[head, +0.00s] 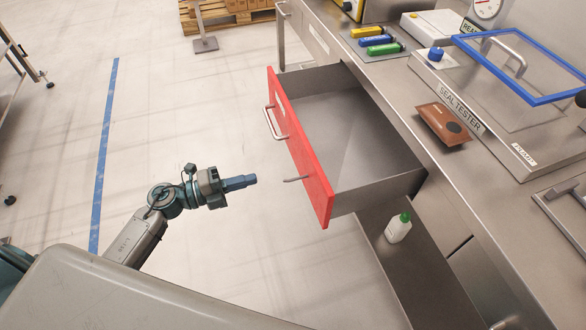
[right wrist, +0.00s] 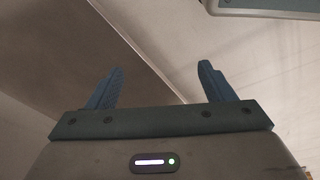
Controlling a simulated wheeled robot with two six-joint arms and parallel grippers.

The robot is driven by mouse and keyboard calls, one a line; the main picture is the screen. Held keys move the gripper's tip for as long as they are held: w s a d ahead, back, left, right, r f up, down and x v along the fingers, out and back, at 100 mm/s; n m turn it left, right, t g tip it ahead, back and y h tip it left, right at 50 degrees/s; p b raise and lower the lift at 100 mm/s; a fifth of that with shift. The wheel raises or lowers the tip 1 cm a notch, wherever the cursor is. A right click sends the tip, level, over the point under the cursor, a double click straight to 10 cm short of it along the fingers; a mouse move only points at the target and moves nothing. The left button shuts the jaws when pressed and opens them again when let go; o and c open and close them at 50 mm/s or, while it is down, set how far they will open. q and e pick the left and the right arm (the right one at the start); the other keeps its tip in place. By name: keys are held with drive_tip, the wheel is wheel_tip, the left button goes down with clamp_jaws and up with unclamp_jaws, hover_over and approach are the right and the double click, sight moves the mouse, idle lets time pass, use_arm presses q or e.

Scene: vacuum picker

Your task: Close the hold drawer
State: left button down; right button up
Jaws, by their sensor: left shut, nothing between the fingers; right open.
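The hold drawer (head: 362,150) is pulled out from the steel bench in the head view. Its red front (head: 302,160) has a metal handle (head: 271,123) on the outer face, and its inside looks empty. A second thin metal piece (head: 295,179) sticks out low on the red front. My left gripper (head: 253,180) is shut and empty, to the left of the red front and apart from it, pointing toward it. My right gripper (right wrist: 155,85) is open and empty in the right wrist view, below a grey panel; it does not show in the head view.
The bench top holds a seal tester (head: 480,110) with a blue-framed lid, a brown pouch (head: 443,124) and several coloured tubes (head: 379,40). A white bottle with a green cap (head: 398,228) stands on a lower shelf. The floor left of the drawer is clear.

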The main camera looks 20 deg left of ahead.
sight(303, 165)
use_arm(q)
drive_tip(key=p+x, duration=0.2)
drive_tip(key=x, duration=0.8)
drive_tip(key=shift+w+d, duration=0.25)
drive_tip(key=shift+d, duration=0.05)
drive_tip(key=shift+w+d, duration=0.25)
drive_tip(key=shift+d, duration=0.15)
use_arm(e)
drive_tip(key=s+f, duration=0.3)
drive_tip(key=f, duration=0.3)
drive_tip(key=shift+s+d+f, duration=0.25)
drive_tip(key=shift+d+f, duration=0.1)
drive_tip(key=shift+d, duration=0.05)
